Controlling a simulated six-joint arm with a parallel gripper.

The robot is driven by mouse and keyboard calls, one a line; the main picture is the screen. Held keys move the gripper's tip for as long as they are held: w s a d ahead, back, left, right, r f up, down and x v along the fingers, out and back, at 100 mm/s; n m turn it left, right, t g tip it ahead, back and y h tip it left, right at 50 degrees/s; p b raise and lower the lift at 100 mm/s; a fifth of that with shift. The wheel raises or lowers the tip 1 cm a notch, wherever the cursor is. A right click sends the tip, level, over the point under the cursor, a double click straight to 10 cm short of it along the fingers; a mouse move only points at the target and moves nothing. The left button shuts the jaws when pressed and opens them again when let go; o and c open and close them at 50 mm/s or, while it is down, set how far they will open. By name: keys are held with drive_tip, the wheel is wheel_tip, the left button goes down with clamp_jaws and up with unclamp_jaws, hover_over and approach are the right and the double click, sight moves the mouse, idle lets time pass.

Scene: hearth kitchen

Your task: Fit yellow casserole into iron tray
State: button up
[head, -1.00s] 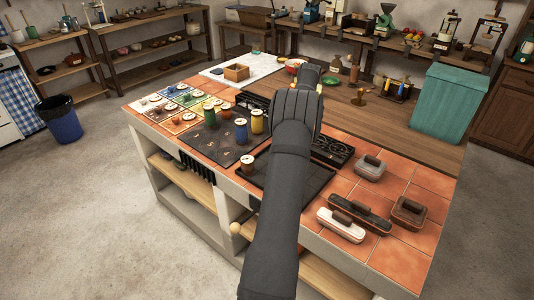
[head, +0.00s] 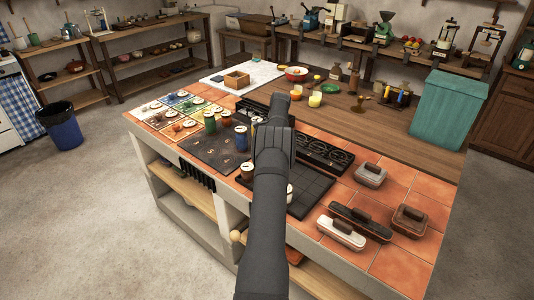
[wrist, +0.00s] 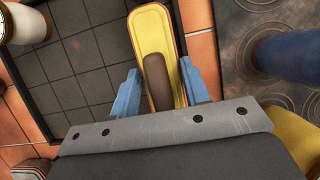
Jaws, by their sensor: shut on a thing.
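The yellow casserole (wrist: 154,28), a long narrow dish with a brown handle on top, shows in the wrist view. My gripper (wrist: 165,85) has its blue fingers shut on the casserole, one on each long side. The iron tray (wrist: 65,65), dark with a square grid, lies to the left below it; the casserole overlaps the tray's right edge in the picture. I cannot tell how high it is held. The tray also shows in the head view (head: 313,192), right of my arm. My arm hides the casserole and my fingers there.
A dark plate (head: 205,157) with several canisters stands left of my arm. A blue canister (wrist: 291,56) and a yellow one (wrist: 298,130) are close on the right in the wrist view. Several lidded boxes, including a white one (head: 341,232), stand on the tiles at right.

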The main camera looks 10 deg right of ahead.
drive_tip(key=shift+f, duration=0.15)
drive_tip(key=o, duration=1.2)
drive_tip(key=shift+v, duration=2.85)
drive_tip(key=shift+s+a+f, duration=0.1)
drive_tip(key=shift+f, duration=0.05)
drive_tip(key=shift+x, duration=2.55)
drive_tip(key=shift+r, duration=1.9)
